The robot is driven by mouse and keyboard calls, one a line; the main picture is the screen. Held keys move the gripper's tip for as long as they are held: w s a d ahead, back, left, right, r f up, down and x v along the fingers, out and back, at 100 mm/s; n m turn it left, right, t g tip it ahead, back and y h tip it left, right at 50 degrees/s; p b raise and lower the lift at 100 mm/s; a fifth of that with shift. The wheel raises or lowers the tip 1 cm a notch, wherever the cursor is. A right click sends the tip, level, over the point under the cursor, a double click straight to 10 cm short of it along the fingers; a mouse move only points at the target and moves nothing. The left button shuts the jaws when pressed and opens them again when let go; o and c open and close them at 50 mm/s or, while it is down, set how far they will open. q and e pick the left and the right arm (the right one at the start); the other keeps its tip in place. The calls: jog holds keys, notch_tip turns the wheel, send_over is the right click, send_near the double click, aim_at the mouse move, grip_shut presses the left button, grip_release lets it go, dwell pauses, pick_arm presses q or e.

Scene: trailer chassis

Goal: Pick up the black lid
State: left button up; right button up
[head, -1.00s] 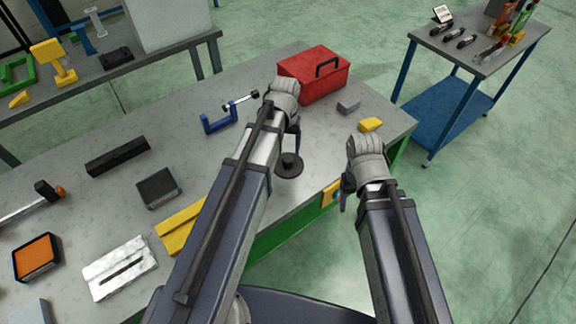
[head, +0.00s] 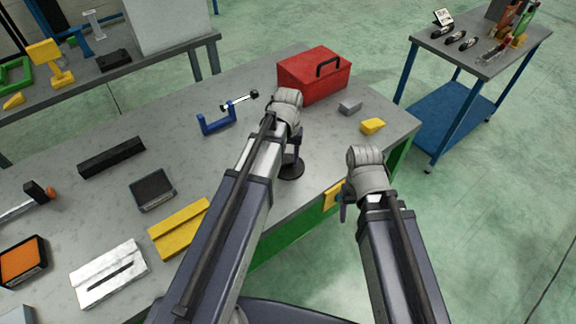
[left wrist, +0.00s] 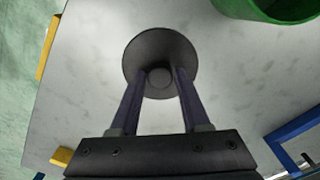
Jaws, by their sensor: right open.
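The black lid (head: 291,171) is a round dark disc with a knob. It appears to lie flat on the grey workbench near its front edge. In the left wrist view the lid (left wrist: 159,49) fills the upper middle, its knob between my fingers. My left gripper (left wrist: 160,74) is open, one finger on each side of the knob, with narrow gaps showing. In the head view my left gripper (head: 294,150) is just above the lid, partly hidden by its wrist. My right gripper (head: 344,200) is open and empty, off the bench's front edge; its fingers are mostly hidden.
A red toolbox (head: 313,84), a blue clamp (head: 217,124), a grey block (head: 350,107) and a yellow block (head: 373,125) are on the bench (head: 230,160). A green round thing (left wrist: 283,8) is close to the lid in the left wrist view. Free floor lies right.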

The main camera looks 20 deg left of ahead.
pick_arm(q)
grip_shut()
pick_arm(e)
jog(key=shift+r, duration=0.1)
dwell(0.3)
